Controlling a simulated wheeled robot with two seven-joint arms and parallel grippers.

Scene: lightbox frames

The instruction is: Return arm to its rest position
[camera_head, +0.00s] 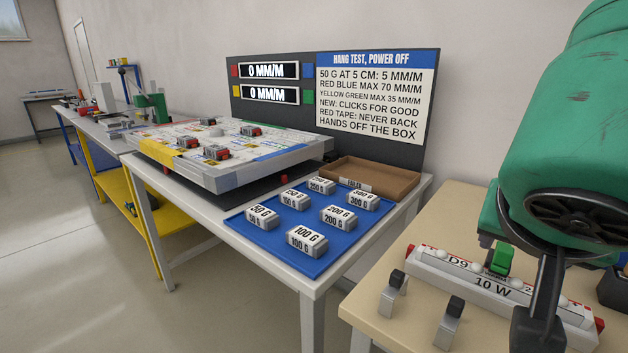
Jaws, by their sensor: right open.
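My green right arm comes in from the right edge and fills much of that side. My right gripper (538,312) is the dark part below the black round joint, above the beige table. It overlaps the white bar marked D9 and 10 W (455,272) in the picture; I cannot tell whether they touch. The right gripper is open, and I see nothing held in it, though its fingertips are partly hidden. A green block (501,260) shows at the bar, close to the arm. My left arm and gripper are not in view.
The beige table (385,262) bears two small grey stands with black tops (392,293). On the white table, a blue mat (297,262) holds several grey weights, beside a brown tray (392,183) and a lightbox (215,178). A sign board (375,95) stands behind. Floor at left is clear.

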